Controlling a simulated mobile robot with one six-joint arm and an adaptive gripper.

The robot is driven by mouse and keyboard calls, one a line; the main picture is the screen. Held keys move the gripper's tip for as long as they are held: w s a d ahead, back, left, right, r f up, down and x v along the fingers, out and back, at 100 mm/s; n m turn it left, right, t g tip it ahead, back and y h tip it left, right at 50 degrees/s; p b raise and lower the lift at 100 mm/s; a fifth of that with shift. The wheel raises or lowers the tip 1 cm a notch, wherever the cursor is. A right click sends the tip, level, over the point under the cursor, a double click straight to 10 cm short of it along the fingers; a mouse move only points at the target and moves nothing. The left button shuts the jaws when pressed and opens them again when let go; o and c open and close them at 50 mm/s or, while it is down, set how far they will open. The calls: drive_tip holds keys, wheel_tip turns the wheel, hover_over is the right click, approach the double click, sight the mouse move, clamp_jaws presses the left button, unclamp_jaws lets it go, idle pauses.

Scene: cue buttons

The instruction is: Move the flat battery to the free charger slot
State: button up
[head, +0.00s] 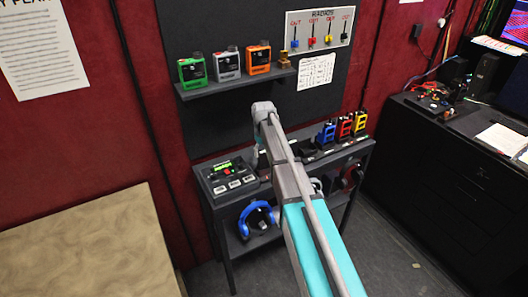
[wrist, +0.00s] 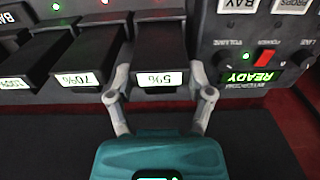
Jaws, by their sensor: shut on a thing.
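The flat battery (wrist: 160,45) is a black block with a 5% label, seen upside down in the wrist view. My gripper (wrist: 160,72) has a finger on each side of it and is shut on it. The battery sits in line with its neighbours at the charger (wrist: 90,17); I cannot tell whether it is seated or slightly drawn out. A 70% battery (wrist: 78,62) and another battery (wrist: 25,65) are to its left. I cannot make out a free slot. In the head view my arm hides the battery and most of the charger.
A control box (head: 232,178) with a green READY display stands right of the battery in the wrist view, close by. Blue, red and yellow radios (head: 345,128) stand on the bench's right. A shelf (head: 235,86) with radios hangs above. Blue headphones (head: 258,219) are below.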

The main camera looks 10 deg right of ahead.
drive_tip(key=o, duration=1.3)
drive_tip(key=shift+s, duration=0.1)
drive_tip(key=s+m, duration=0.3)
drive_tip(key=s, duration=2.6)
drive_tip(key=shift+d+m, duration=0.2)
drive_tip(key=shift+m, duration=0.1)
